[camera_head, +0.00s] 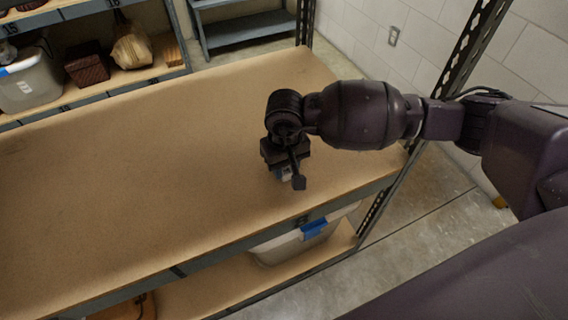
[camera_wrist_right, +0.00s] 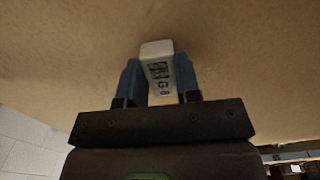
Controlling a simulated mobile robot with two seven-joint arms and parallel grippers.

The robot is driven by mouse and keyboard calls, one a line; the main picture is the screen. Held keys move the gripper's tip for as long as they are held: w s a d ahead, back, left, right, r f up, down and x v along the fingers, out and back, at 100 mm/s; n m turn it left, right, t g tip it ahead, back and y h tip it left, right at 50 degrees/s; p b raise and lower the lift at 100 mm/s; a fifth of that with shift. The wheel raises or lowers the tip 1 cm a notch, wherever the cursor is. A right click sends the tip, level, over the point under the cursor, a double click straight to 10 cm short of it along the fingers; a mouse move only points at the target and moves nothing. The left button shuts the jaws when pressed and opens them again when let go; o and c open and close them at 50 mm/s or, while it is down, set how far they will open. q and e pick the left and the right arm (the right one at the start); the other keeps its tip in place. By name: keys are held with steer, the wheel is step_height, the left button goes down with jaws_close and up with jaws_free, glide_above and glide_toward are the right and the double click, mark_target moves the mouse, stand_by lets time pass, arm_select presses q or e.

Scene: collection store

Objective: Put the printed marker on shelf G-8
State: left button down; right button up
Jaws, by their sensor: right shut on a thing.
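The printed marker is a small white block with a black code and the print "G 8" (camera_wrist_right: 160,72), seen in the right wrist view between the blue fingers of my right gripper (camera_wrist_right: 160,84). The gripper is shut on it. In the head view my right gripper (camera_head: 284,172) points down over the right part of the brown shelf board (camera_head: 150,170), near its front edge. Only a small pale bit of the marker shows there, and I cannot tell whether it touches the board. My left gripper is not in view.
The board is otherwise bare. A dark perforated post (camera_head: 462,70) stands at its right end. Below is a lower shelf with a clear bin (camera_head: 280,250) with blue tape. Another rack at the back left holds a grey bin (camera_head: 30,88), a dark basket (camera_head: 87,68) and a tan bag (camera_head: 131,50).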

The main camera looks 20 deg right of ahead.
mark_target(285, 168)
steer(key=shift+f, duration=0.1)
steer(key=o, duration=0.8)
steer(key=shift+c, duration=0.2)
steer(key=shift+o, duration=0.7)
arm_select(q)
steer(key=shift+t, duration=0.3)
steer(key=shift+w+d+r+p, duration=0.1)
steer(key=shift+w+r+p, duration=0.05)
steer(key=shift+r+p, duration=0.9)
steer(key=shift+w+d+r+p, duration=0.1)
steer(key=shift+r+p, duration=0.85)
steer(key=shift+p, duration=0.1)
arm_select(e)
step_height(285, 168, up, 12)
